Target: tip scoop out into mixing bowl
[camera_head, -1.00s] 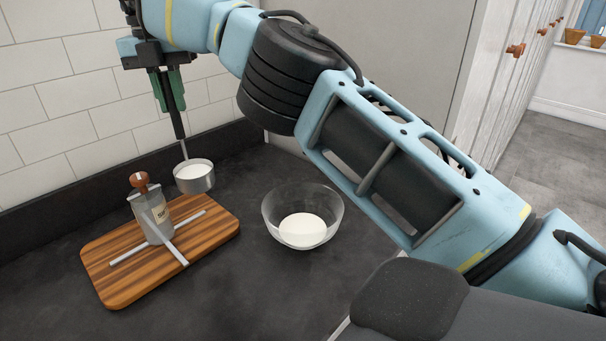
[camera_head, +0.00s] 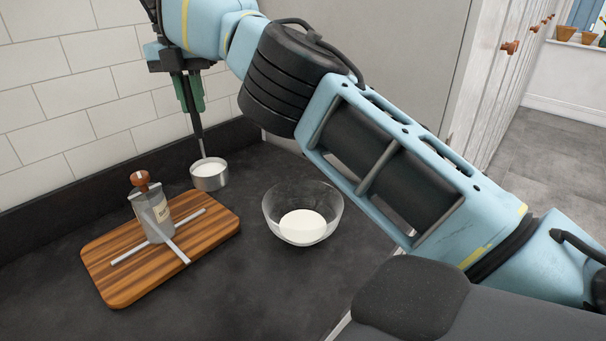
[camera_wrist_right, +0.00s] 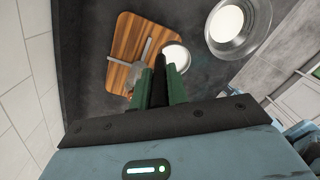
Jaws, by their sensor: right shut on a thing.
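The scoop (camera_head: 209,176) is a small metal cup of white contents on a dark upright handle. My right gripper (camera_head: 195,108) is shut on the handle and holds the scoop level above the counter, behind the board and left of the bowl. The scoop also shows in the right wrist view (camera_wrist_right: 177,56), beyond the green fingers (camera_wrist_right: 160,88). The clear glass mixing bowl (camera_head: 271,212) stands on the counter with white contents at its bottom; it also shows in the right wrist view (camera_wrist_right: 213,42). My left gripper is not in view.
A wooden board (camera_head: 115,285) lies left of the bowl, with a cork-stoppered jar (camera_head: 153,212) and crossed metal bars (camera_head: 168,243) on it. A tiled wall (camera_head: 60,100) rises behind. The dark counter in front of the bowl is clear.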

